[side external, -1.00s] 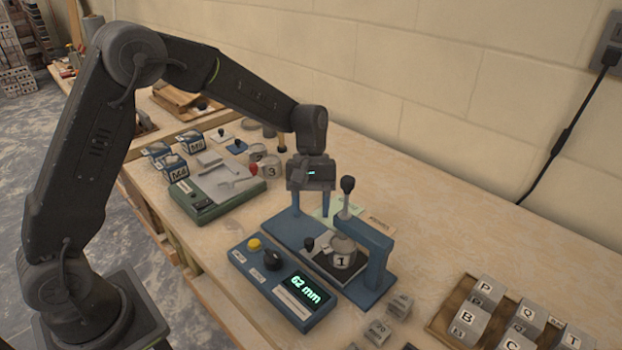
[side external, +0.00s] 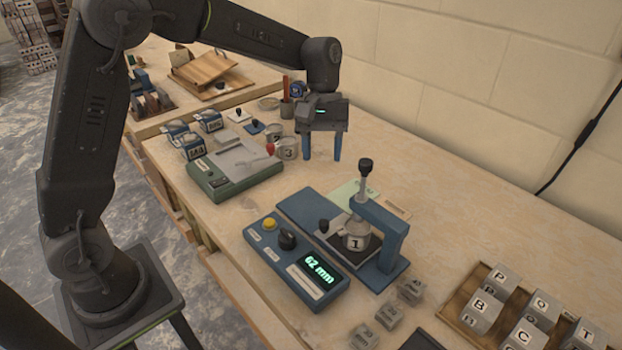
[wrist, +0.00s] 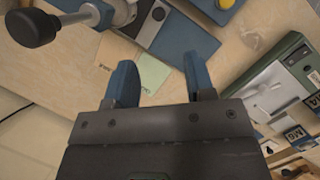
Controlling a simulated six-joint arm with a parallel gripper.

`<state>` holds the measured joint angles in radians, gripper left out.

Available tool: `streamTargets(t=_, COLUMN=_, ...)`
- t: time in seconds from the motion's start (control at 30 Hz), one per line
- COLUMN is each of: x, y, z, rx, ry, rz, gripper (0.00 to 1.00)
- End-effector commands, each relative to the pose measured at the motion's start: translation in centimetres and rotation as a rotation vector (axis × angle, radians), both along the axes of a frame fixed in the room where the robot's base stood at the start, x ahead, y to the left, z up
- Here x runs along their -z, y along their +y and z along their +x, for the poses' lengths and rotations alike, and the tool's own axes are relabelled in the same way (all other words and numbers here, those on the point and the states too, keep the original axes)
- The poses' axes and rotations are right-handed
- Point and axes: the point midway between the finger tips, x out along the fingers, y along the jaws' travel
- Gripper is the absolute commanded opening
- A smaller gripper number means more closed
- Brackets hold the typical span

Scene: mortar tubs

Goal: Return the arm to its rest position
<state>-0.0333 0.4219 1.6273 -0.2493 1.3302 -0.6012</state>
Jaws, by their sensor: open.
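My gripper (side external: 322,158) hangs above the back of the bench, fingers pointing down. Its two blue fingers are apart with nothing between them. In the wrist view my gripper (wrist: 160,85) also shows open and empty over the bench top. The blue press device (side external: 380,230) stands in front of it and to the right, with tub 1 (side external: 354,240) under its plunger. The device's display (side external: 320,268) reads 62 mm. My gripper is apart from the device and the tub.
A green scale-like unit (side external: 236,172) with a trowel-like tool stands left of my gripper. Tubs 2 and 3 (side external: 288,150) are close behind it. A wooden tray of lettered blocks (side external: 460,305) is at front right. The bench's right back is clear.

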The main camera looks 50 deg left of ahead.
Motion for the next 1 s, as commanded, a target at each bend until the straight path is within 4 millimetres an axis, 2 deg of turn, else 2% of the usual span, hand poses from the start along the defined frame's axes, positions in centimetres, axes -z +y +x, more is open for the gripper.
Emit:
streamTargets(t=0.03, x=-1.5, y=0.1, z=-1.2, rx=0.031, ry=-0.05, rz=0.009, gripper=0.49)
streamTargets(t=0.2, x=-5.2, y=0.5, z=-5.9, rx=0.168, ry=-0.227, rz=0.056, gripper=0.49)
streamTargets(t=0.4, x=-7.6, y=1.2, z=-11.8, rx=0.338, ry=-0.428, rz=0.132, gripper=0.49)
streamTargets(t=0.57, x=-8.1, y=1.8, z=-16.5, rx=0.476, ry=-0.58, rz=0.21, gripper=0.49)
streamTargets(t=0.7, x=-7.6, y=2.2, z=-19.6, rx=0.579, ry=-0.683, rz=0.274, gripper=0.49)
streamTargets(t=0.83, x=-7.0, y=2.4, z=-21.3, rx=0.642, ry=-0.742, rz=0.318, gripper=0.49)
streamTargets(t=1.0, x=-6.6, y=2.6, z=-22.1, rx=0.673, ry=-0.769, rz=0.34, gripper=0.49)
